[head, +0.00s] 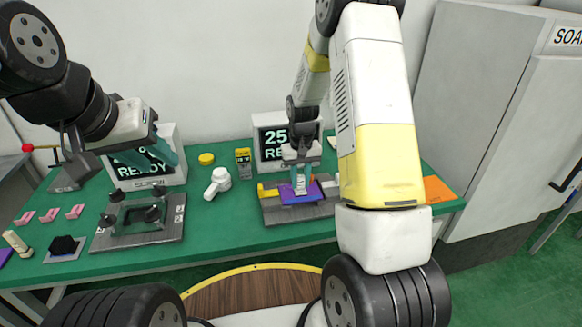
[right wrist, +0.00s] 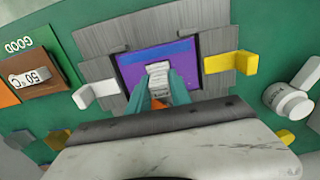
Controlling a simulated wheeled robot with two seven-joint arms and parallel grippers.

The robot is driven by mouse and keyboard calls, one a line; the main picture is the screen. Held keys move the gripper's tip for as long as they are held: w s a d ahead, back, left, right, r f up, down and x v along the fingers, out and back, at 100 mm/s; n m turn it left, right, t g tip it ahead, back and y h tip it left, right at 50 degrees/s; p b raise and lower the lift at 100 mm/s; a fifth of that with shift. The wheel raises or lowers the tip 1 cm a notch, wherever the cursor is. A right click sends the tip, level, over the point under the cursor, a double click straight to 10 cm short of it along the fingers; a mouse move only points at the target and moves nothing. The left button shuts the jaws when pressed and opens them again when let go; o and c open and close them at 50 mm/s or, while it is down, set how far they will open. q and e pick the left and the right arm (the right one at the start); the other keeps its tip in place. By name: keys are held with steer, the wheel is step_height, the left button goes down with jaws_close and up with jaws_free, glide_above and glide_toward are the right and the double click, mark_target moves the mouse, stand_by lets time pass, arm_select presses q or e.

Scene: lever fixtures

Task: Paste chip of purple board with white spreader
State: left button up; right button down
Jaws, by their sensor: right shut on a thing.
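The purple board (head: 310,193) lies flat on a grey fixture plate (head: 283,211) at the centre right of the green table. It also shows in the right wrist view (right wrist: 200,58), with a blue band across it. My right gripper (head: 300,182) points down over the board, its teal fingers shut on the white spreader (right wrist: 158,74). The spreader's tip is at the board's face; I cannot tell if it touches. The chip is not clearly visible, perhaps hidden by the spreader. My left gripper (head: 148,158) hangs empty in front of the left display, its fingers apart.
A yellow lever (head: 267,191) and, in the wrist view, a white lever (right wrist: 92,92) flank the board. Another dark clamp fixture (head: 140,218), pink pieces (head: 50,214) and a black block (head: 64,245) occupy the left.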

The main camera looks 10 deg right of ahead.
steer(key=shift+r, duration=4.5)
steer(key=s+f, duration=0.1)
steer(key=f, duration=0.1)
steer(key=s+f, duration=0.2)
steer(key=f, duration=0.1)
steer(key=s+f, duration=0.2)
steer(key=shift+a+f, duration=0.3)
steer(key=shift+a, duration=0.1)
